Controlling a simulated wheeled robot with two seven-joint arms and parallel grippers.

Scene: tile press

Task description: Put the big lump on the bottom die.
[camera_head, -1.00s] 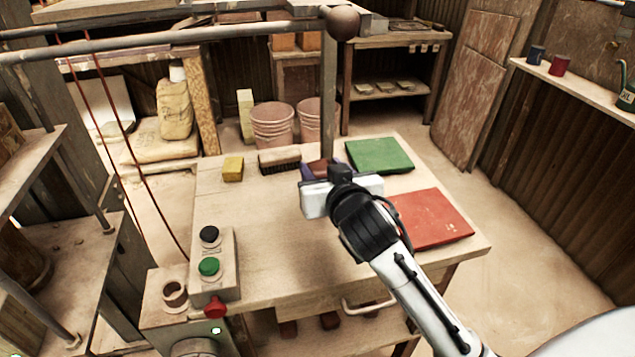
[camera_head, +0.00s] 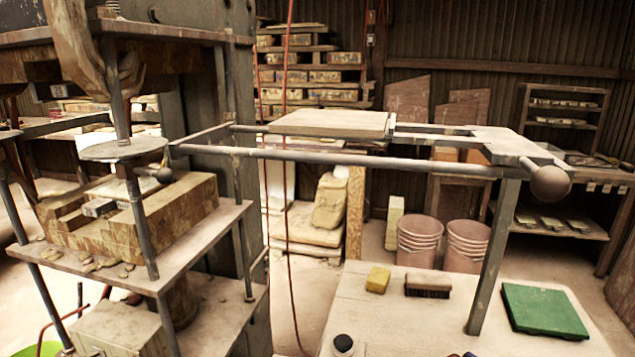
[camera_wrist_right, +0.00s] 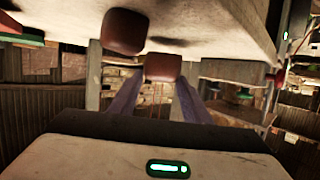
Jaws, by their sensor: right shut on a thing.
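In the right wrist view, which looks upside down, my right gripper (camera_wrist_right: 160,95) has its two purple fingers around a reddish-brown lump (camera_wrist_right: 163,68). A second reddish-brown lump (camera_wrist_right: 124,32) shows nearer the camera, against the pale tabletop; I cannot tell which lump is bigger. In the head view, the stepped yellow-brown block (camera_head: 150,222) on the press's lower plate at the left looks like the bottom die. A small grey piece (camera_head: 98,207) lies in its recess. Only a purple speck at the head view's bottom edge may be my right fingertips. My left gripper is out of view.
A rail frame (camera_head: 370,155) with a round knob (camera_head: 550,183) reaches from the press over the table and carries a flat board (camera_head: 330,122). The worktable (camera_head: 400,320) holds a yellow sponge (camera_head: 378,279), a brush (camera_head: 428,285) and a green mat (camera_head: 543,310).

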